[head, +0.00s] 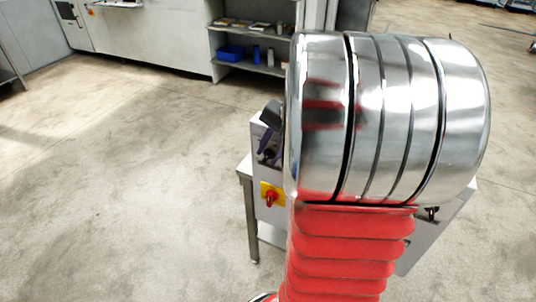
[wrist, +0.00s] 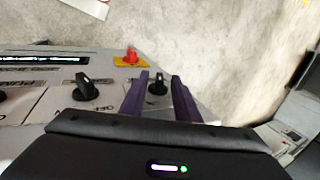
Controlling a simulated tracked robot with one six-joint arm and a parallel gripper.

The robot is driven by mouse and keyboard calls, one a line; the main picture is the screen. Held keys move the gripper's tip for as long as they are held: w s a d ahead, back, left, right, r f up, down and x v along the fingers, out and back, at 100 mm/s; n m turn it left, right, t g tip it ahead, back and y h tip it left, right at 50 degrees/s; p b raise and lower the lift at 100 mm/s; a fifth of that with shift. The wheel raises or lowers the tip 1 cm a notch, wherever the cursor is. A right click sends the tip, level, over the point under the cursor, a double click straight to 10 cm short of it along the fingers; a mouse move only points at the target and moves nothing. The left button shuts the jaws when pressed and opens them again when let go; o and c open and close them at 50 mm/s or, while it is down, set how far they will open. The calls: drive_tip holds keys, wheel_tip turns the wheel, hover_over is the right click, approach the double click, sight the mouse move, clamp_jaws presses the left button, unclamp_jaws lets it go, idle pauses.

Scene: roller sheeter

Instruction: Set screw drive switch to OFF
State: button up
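In the wrist view, the two purple fingers of my gripper (wrist: 160,97) stand apart, one on each side of a black rotary knob (wrist: 157,88) on a grey control panel (wrist: 35,117). Whether they touch the knob I cannot tell. A second black knob (wrist: 85,90) sits to the left, with its pointer tilted, beside a label that partly reads OFF upside down. A third dark knob (wrist: 3,95) is cut by the left edge. I cannot read which knob is the screw drive switch. In the head view, my arm hides most of the panel; a purple finger (head: 267,153) shows at its left.
A red switch on a yellow plate (head: 271,196) is on the box's side; it shows beyond the knobs in the wrist view (wrist: 131,58). A metal table (head: 245,170) supports the box. Shelves (head: 250,66) stand at the back. The floor at left is clear.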

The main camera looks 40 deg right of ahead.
drive_tip(key=shift+x, duration=1.1)
drive_tip(key=shift+c, duration=0.5)
clamp_jaws()
drive_tip(key=shift+d, duration=0.1)
